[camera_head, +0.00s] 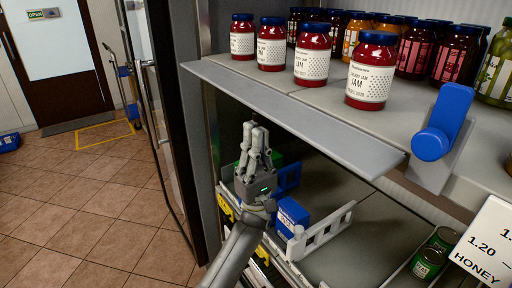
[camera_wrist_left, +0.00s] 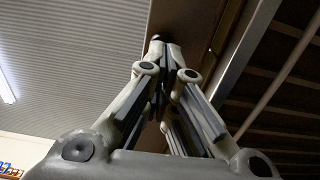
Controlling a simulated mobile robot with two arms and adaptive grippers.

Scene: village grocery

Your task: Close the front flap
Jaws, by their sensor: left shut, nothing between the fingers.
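The front flap (camera_head: 290,110) is a long pale grey strip along the front edge of the jam shelf. It sticks out roughly flat from the shelf edge. My left gripper (camera_head: 257,127) points upward with its fingers shut and empty. Its tips appear just below the flap's outer edge; whether they touch it I cannot tell. In the left wrist view the shut fingertips (camera_wrist_left: 160,42) point up towards a brownish strip overhead, probably the flap's underside. My right gripper is not in view.
Red jam jars (camera_head: 372,70) stand on the shelf behind the flap. A blue lever (camera_head: 443,122) is at the flap's right end. Below are a blue box (camera_head: 291,217), a white rack (camera_head: 320,232) and green cans (camera_head: 428,264).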

